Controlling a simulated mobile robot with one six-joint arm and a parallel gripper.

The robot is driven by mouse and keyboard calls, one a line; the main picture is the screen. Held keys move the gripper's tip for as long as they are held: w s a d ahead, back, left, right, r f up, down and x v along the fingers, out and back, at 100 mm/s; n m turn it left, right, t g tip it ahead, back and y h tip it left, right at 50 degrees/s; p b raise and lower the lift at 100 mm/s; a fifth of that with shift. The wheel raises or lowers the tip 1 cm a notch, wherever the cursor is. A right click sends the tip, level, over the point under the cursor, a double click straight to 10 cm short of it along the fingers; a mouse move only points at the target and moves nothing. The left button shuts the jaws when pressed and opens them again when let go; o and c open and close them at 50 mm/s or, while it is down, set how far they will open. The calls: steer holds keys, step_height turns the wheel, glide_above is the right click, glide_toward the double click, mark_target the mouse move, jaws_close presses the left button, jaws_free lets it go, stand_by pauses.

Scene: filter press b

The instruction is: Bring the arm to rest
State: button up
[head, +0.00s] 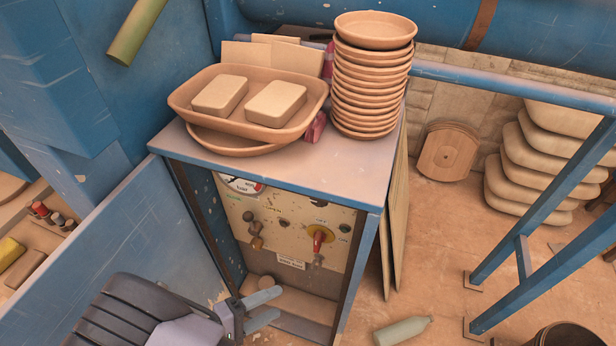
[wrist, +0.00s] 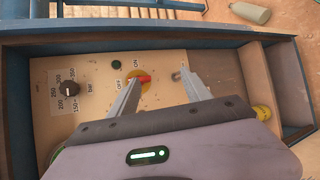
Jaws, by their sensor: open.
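My gripper (head: 278,303) is in front of the lower part of the control cabinet, at the bottom of the head view. Its two fingers are apart with nothing between them. In the wrist view my gripper (wrist: 161,77) points at the control panel (wrist: 100,75). The red handle (wrist: 143,79) of a rotary switch on a yellow plate shows close beside the left fingertip there; whether they touch cannot be told from that view. In the head view the red handle (head: 318,240) is above and right of the fingers, with clear space between. ON and OFF labels sit around the switch.
The cabinet top (head: 335,172) carries a tray (head: 300,120) with two blocks and a tall stack of dishes (head: 372,75). A blue wall panel (head: 100,240) stands left of the cabinet. A bottle (head: 402,330) lies on the floor at right, near blue frame legs (head: 545,220).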

steer(key=s+d+r+m+y, duration=0.1)
steer(key=d+r+m+y, duration=0.3)
steer(key=r, duration=0.6)
steer(key=s+d+r+m+g+y, duration=0.1)
steer(key=d+r+m+y, duration=0.4)
steer(key=d+r, duration=0.3)
steer(key=s+d+r+m+g+y, duration=0.1)
steer(key=s+d+r+m+y, duration=0.1)
steer(key=d+r+m+y, duration=0.2)
steer(key=shift+d+r+m+y, duration=0.3)
steer(key=shift+d+r+m, duration=0.85)
steer(key=shift+r, duration=3.15)
steer(key=shift+d+n, duration=0.45)
